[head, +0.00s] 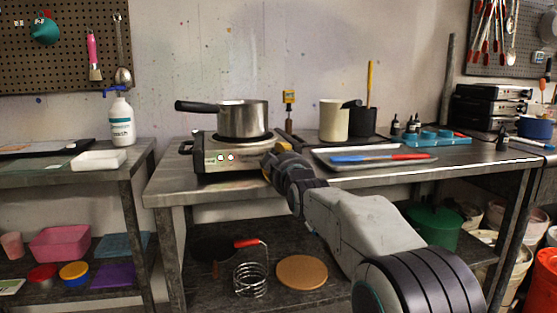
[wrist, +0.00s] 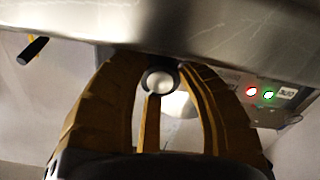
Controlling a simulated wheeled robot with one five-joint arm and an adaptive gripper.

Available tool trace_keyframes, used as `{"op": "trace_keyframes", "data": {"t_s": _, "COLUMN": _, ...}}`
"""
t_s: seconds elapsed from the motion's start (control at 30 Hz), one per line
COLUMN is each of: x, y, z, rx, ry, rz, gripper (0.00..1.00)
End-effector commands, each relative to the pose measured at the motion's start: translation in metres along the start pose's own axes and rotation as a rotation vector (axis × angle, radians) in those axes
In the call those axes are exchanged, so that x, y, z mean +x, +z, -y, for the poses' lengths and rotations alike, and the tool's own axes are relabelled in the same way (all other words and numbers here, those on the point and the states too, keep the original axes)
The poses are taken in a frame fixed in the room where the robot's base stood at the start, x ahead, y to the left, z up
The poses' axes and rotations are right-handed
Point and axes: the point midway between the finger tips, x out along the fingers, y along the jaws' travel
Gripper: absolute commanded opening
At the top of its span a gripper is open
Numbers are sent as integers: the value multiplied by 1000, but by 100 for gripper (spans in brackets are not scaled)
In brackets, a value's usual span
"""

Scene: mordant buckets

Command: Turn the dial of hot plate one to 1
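A hot plate (head: 232,163) stands at the left end of the steel bench, with a steel pot (head: 243,119) on top. Two small lights show on its front; in the wrist view they are a red light (wrist: 252,92) and a green light (wrist: 268,95) beside a label. My gripper (head: 272,160) is at the right end of the hot plate's front. In the wrist view a round pale dial with a dark ring (wrist: 159,82) sits between my yellow fingertips. The fingers stand apart around it; contact is unclear. I cannot read the dial's setting, and in the head view the gripper hides it.
A tray (head: 347,164) with a blue and a red tool lies right of my gripper. A white beaker (head: 334,120) and a dark cup (head: 364,121) stand behind it. The pot's black handle (head: 196,106) points left. A spray bottle (head: 121,119) stands on the left bench.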

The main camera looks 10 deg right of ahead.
Motion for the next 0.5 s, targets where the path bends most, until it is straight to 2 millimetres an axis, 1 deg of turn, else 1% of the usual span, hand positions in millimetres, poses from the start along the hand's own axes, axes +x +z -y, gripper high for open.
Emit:
{"op": "trace_keyframes", "data": {"t_s": 0.03, "x": 0, "y": -2, "z": 0, "rx": 0, "ry": 0, "rz": -4, "gripper": 23}}
{"op": "trace_keyframes", "data": {"t_s": 0.27, "x": 0, "y": -3, "z": 1, "rx": 0, "ry": 0, "rz": -7, "gripper": 2}}
{"op": "trace_keyframes", "data": {"t_s": 0.37, "x": 0, "y": -3, "z": 1, "rx": -8, "ry": 0, "rz": -8, "gripper": 1}}
{"op": "trace_keyframes", "data": {"t_s": 0.5, "x": 0, "y": -2, "z": 2, "rx": -94, "ry": 2, "rz": -11, "gripper": 1}}
